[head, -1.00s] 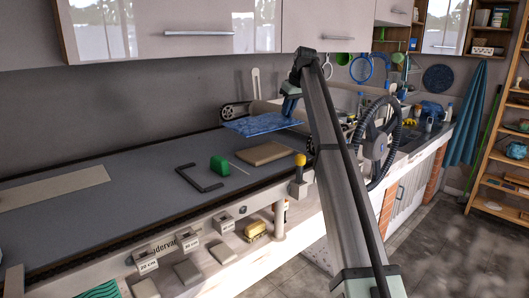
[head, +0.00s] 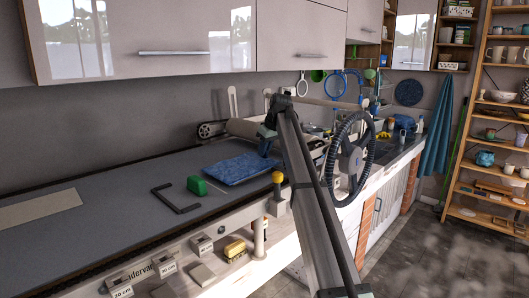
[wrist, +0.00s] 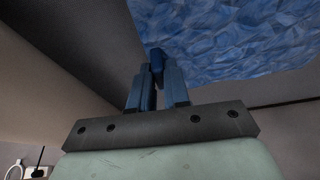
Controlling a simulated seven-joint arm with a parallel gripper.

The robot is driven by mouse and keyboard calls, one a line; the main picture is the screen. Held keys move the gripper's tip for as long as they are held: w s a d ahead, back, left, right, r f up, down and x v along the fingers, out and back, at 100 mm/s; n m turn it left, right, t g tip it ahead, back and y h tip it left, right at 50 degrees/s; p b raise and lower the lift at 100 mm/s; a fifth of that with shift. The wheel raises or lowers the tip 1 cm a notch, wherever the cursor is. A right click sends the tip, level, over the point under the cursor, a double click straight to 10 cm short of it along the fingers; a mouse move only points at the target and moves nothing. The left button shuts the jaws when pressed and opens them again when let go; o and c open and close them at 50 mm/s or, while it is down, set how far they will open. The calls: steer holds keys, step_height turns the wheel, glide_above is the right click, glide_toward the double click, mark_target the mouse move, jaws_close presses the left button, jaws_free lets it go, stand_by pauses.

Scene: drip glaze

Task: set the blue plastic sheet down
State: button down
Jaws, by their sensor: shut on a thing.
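The blue plastic sheet (head: 240,168), crinkled and roughly rectangular, is low over the grey work surface (head: 110,222) in the head view. It lies flat, and I cannot tell whether it touches what is under it. My gripper (head: 267,150) is at the sheet's far right edge, shut on it. In the wrist view the blue fingers (wrist: 157,65) meet at the near edge of the sheet (wrist: 235,38), which fills the upper right. The tan board that showed earlier is hidden, apparently under the sheet.
A green block-like tool (head: 197,185) and a dark angled bracket (head: 174,200) lie left of the sheet. A pale flat board (head: 38,208) lies at the far left. A roller (head: 250,128) stands behind, and a yellow-topped post (head: 278,178) stands at the front edge.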

steer(key=shift+f, duration=0.4)
steer(key=c, duration=1.1)
jaws_free()
steer(key=v, duration=1.2)
steer(key=shift+a, duration=0.1)
